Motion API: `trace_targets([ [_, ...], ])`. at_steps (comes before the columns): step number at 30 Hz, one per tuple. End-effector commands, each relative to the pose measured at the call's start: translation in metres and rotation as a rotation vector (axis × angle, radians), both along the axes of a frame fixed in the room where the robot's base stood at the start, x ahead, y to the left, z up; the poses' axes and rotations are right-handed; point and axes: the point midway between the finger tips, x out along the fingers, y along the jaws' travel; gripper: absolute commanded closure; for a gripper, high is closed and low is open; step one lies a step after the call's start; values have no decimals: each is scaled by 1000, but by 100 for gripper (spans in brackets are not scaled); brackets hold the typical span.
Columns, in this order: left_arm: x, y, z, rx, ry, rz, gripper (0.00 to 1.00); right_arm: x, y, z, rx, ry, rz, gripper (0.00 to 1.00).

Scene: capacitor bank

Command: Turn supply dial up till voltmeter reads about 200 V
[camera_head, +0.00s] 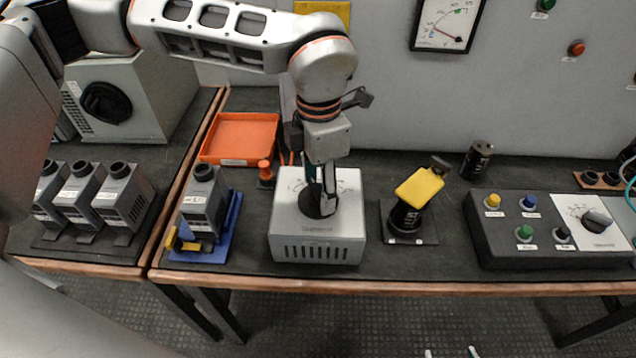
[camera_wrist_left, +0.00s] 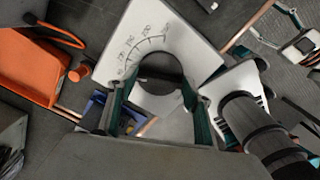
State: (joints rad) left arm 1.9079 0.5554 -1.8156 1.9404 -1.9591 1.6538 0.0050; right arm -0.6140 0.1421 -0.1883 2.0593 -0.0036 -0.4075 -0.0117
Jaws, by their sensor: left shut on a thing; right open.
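The supply box (camera_head: 285,228) is silver, with a black dial (camera_head: 312,207) on its sloped top. My left gripper (camera_head: 325,190) reaches down from above and is shut on this dial. In the left wrist view the round dial (camera_wrist_left: 160,72) sits between the two fingers, beside a printed arc scale; its pointer mark is hard to make out. The voltmeter (camera_head: 447,22) hangs on the back wall, its top cut off. Its needle slants left from a lower-right pivot, seemingly toward the low end; the numbers are too small to read. My right gripper (camera_head: 450,352) shows only as two pale, separated tips at the bottom edge.
Left of the supply box, a grey unit (camera_head: 205,205) stands on a blue base, with an orange tray (camera_head: 238,137) behind. To the right are a black device with a yellow top (camera_head: 420,186), a black cylinder (camera_head: 478,160) and a control panel (camera_head: 500,245) with buttons and a knob.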

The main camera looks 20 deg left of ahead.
Motion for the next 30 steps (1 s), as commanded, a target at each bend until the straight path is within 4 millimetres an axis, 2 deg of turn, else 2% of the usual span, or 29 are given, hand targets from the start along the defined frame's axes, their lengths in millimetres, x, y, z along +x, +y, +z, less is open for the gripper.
trace_targets([
  [3,0,0,3,1,-2,-74,72,4,1,9,6,-10,-1,43],
  [15,-1,0,2,1,-1,-334,72,2,6,20,26,-9,-2,43],
  [30,-1,0,-1,0,1,-441,72,-8,9,16,34,11,-2,43],
])
